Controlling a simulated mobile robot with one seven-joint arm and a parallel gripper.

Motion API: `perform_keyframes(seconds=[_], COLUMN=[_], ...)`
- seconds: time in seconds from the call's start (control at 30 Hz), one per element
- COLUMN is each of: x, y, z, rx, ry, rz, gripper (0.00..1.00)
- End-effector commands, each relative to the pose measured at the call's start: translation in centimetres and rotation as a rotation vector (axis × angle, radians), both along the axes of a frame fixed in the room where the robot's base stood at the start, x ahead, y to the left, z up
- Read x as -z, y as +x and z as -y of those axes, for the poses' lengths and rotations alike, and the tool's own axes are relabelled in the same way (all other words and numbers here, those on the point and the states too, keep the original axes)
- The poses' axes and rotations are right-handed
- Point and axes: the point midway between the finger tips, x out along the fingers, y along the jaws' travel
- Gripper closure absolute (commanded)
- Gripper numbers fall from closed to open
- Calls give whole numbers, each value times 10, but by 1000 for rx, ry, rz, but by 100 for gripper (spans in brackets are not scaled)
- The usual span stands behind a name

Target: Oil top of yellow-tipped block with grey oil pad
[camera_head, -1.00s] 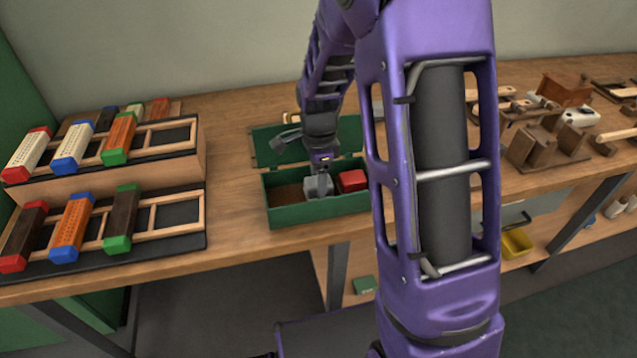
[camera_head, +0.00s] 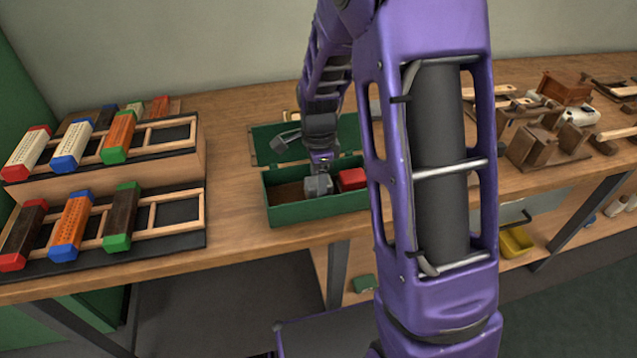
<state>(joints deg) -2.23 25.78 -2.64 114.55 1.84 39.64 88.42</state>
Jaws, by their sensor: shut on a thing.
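My gripper (camera_head: 320,168) is pointing down over the open green box and is shut on the grey oil pad (camera_head: 318,186). The pad is a small dark-grey block and shows at the mouth of the box. Whether it touches the box floor cannot be told. The fingertips are small and partly hard to make out. I see no block with clearly yellow tips; the blocks in the racks show red, blue and green tips, and the ones behind are partly hidden.
The green box (camera_head: 300,216) has its lid open behind and holds a red pad (camera_head: 352,179). Two block racks stand left, the upper (camera_head: 183,148) and the lower (camera_head: 172,239). Wooden parts (camera_head: 533,146) lie right. My purple arm hides the bench's middle.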

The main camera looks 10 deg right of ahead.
Motion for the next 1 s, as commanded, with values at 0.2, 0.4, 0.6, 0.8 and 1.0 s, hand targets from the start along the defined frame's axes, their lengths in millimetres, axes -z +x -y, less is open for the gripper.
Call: perform_keyframes(seconds=[0.2,0.4,0.6,0.8,1.0], x=[2,2,-9,-26,-43], y=[-1,-1,-1,-1,0], z=[0,0,0,0,0], rx=[0,0,0,0,0], ry=[0,0,0,0,1], rz=[-2,-3,-3,-2,-1], gripper=[88,88,88,88,88])
